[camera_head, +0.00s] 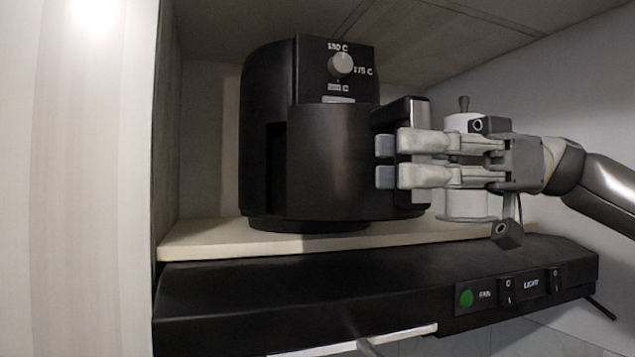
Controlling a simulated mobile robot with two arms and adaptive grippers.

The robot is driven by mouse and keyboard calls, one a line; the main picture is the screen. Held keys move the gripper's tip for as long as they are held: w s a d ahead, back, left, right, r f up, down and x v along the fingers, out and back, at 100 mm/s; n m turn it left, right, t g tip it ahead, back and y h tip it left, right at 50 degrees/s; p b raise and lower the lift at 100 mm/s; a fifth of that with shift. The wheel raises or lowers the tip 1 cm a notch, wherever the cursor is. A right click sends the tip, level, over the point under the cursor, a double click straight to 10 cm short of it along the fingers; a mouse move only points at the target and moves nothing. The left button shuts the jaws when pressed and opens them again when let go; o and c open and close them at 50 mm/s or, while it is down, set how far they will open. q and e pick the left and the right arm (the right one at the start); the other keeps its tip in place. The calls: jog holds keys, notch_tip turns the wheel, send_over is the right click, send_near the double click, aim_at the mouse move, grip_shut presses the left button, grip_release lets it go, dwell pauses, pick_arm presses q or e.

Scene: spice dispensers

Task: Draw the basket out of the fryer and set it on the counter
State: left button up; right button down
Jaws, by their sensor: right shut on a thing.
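The black fryer (269,88) stands on a pale shelf, with a grey dial (341,65) on its upper front. Its basket (335,160) is the dark drawer below the dial. A dark gap shows at the basket's left side, and the basket seems to stand forward of the fryer body; how far, I cannot tell. The basket's handle (411,108) is upright at the right. My right gripper (385,161) comes in from the right and is shut on the handle, its fingers covering the handle's middle. My left gripper is out of view.
A white canister with a dark knob (464,121) stands behind my right gripper, partly hidden. The shelf (215,238) ends close before the fryer. A black hood (300,295) with FAN and LIGHT switches lies below it. A cabinet wall (168,130) bounds the left.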

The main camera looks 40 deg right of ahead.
jog(key=shift+s+a+b, duration=0.25)
jog(key=shift+s+b, duration=0.15)
jog(key=shift+s, duration=0.45)
jog(key=shift+s+a+b, duration=0.3)
jog(key=shift+s+b, duration=0.15)
jog(key=shift+s, duration=0.4)
jog(key=shift+s+a+b, duration=0.25)
jog(key=shift+s+b, duration=0.15)
jog(key=shift+s, duration=0.45)
jog(key=shift+s+a+b, duration=0.3)
jog(key=shift+s+b, duration=0.05)
jog(key=shift+s, duration=0.6)
jog(key=shift+s+a+b, duration=0.3)
jog(key=shift+s+b, duration=0.05)
jog(key=shift+s, duration=0.6)
